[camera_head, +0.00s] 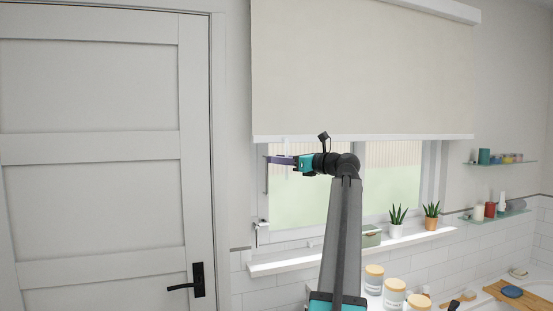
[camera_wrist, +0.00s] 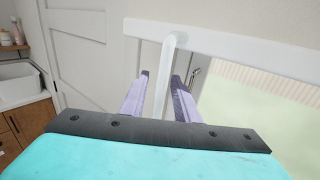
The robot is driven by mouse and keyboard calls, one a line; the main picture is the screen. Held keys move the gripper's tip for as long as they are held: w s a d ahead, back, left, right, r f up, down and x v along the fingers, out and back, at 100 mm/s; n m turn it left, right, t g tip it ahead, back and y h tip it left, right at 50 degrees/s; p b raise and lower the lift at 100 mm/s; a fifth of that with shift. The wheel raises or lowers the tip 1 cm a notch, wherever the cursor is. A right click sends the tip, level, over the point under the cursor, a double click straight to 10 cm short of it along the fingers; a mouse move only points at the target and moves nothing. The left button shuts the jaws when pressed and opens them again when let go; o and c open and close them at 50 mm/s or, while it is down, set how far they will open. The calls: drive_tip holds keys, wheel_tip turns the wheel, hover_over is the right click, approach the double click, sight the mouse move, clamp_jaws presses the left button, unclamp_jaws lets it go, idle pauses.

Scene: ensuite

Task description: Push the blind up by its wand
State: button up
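The cream roller blind (camera_head: 360,70) covers the upper part of the window, and its white bottom rail (camera_head: 365,137) crosses above the bare lower glass. In the wrist view the rail (camera_wrist: 245,45) runs across the top right. The pale wand (camera_wrist: 164,70) hangs from the rail near its left end. My gripper (camera_head: 270,159) is just below the rail at the left side of the window. In the wrist view my gripper (camera_wrist: 161,77) is open, with its two lilac fingers on either side of the wand. The wand's lower end is hidden behind the gripper body.
The sill (camera_head: 350,251) holds a green box (camera_head: 371,237) and two potted plants (camera_head: 397,219). Lidded jars (camera_head: 394,292) stand below. A closed door (camera_head: 95,160) is at left, and glass shelves (camera_head: 497,161) are at right. A window handle (camera_head: 262,226) sits low on the left frame.

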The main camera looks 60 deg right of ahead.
sight(275, 118)
drive_tip(key=shift+w, duration=0.45)
clamp_jaws()
drive_tip(key=shift+r, duration=0.1)
wheel_tip(275, 118, up, 14)
drive_tip(key=p, duration=0.8)
unclamp_jaws()
